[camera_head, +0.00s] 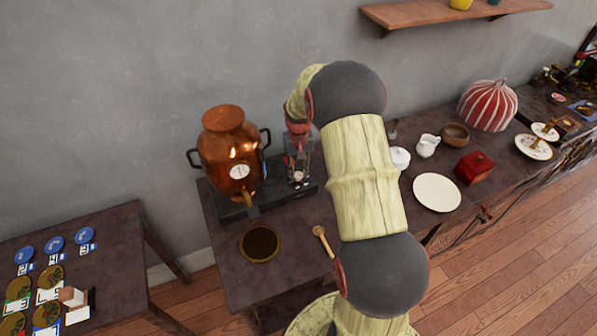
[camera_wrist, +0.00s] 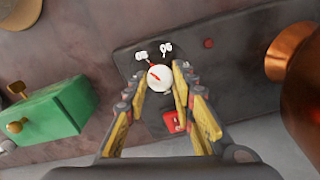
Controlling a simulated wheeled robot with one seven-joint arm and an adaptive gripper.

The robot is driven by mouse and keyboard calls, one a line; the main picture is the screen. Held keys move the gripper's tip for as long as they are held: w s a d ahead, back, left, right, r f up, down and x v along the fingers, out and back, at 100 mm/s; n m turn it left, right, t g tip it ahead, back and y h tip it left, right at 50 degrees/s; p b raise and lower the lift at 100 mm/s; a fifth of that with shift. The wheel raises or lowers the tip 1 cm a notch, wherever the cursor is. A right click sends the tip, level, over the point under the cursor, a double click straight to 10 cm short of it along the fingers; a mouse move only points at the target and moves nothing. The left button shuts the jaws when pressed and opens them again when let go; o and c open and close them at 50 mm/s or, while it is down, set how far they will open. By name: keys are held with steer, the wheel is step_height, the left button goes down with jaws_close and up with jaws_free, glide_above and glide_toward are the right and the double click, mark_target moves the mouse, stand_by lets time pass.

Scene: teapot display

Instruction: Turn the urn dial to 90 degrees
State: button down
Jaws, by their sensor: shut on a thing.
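The urn dial (camera_wrist: 160,75) is a small white round knob with a red mark, on a dark base plate (camera_wrist: 122,62) in the wrist view. Its red mark slants to the upper left. White figures are printed above it; the right one looks like an upside-down 90, the left one is unclear. My gripper (camera_wrist: 158,88) has its two fingers on either side of the dial, shut on it. In the head view my gripper (camera_head: 299,150) is over the plate right of the copper urn (camera_head: 228,150); the dial is small there and partly hidden.
A green box (camera_wrist: 50,115) with a brass knob stands left of the plate in the wrist view. A brown bowl (camera_head: 259,244) and wooden spoon (camera_head: 322,240) lie in front. A white plate (camera_head: 437,192) and red box (camera_head: 474,168) stand to the right. My arm hides the table's middle.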

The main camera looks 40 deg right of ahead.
mark_target(298, 174)
steer(key=shift+r+m+p, duration=0.1)
steer(key=shift+m+p, duration=0.25)
steer(key=shift+m, duration=0.05)
steer(key=shift+m+p, duration=0.85)
steer(key=shift+m, duration=0.05)
steer(key=m+p, duration=0.2)
steer(key=m, duration=0.1)
steer(key=shift+m, duration=0.3)
steer(key=m+p, duration=0.3)
steer(key=m, duration=0.2)
steer(key=shift+m, duration=0.3)
steer(key=c, duration=1.5)
jaws_free()
step_height(298, 174, up, 12)
steer(key=shift+f, duration=0.1)
